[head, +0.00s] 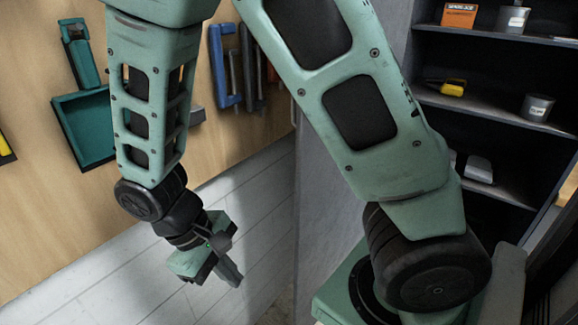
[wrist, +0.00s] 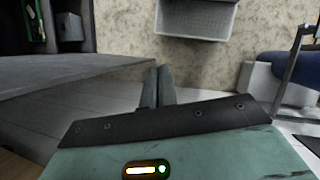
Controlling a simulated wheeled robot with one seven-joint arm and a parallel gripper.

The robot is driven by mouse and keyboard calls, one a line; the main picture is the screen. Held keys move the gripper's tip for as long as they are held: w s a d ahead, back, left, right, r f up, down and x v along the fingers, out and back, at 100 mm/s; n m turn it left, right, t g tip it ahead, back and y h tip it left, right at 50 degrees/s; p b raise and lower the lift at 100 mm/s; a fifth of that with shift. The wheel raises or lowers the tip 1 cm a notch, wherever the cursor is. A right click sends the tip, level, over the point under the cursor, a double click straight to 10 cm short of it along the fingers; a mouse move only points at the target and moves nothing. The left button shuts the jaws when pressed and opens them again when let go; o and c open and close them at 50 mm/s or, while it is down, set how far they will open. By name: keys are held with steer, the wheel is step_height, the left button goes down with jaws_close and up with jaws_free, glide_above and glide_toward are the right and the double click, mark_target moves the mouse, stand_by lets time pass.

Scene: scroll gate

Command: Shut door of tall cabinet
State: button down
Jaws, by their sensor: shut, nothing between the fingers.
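The tall cabinet (head: 432,106) is dark grey and stands at the right of the head view, its shelves open to view. A tall grey panel (head: 325,165) stands left of the shelves, partly behind my arm; I cannot tell whether it is the side wall or the door. In the wrist view a flat grey panel (wrist: 65,88) runs from the left towards my fingers, with dark shelving beyond it. My gripper (head: 230,273) is shut and empty, left of the cabinet in the head view. Its fingers also show in the wrist view (wrist: 158,88), near the panel's end; contact is unclear.
An orange box (head: 459,14), cans (head: 537,107) and a yellow item (head: 453,88) sit on the shelves. A wooden tool wall (head: 240,140) stands at the left. A grey bin (wrist: 197,20) and a blue-and-white object (wrist: 275,75) show in the wrist view.

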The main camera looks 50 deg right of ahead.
steer(key=w+d+f+m+g+h, duration=0.1)
steer(key=w+d+f+m+h, duration=0.15)
steer(key=d, duration=0.35)
steer(key=w+d+f+m+h, duration=0.1)
steer(key=w+d+f+h, duration=0.1)
steer(key=w+d+h, duration=0.35)
steer(key=w+d+r+m+t+h, duration=0.1)
steer(key=w+d+r+m+h, duration=0.2)
steer(key=w+d+r+h, duration=0.55)
steer(key=s+d+r+y+p, duration=0.1)
steer(key=s+d+y+p, duration=0.1)
steer(key=s+d+p, duration=0.3)
steer(key=shift+s+d+n, duration=0.35)
steer(key=shift+s+d, duration=0.65)
steer(key=shift+d, duration=0.75)
steer(key=shift+s+r, duration=0.1)
steer(key=shift+s, duration=0.05)
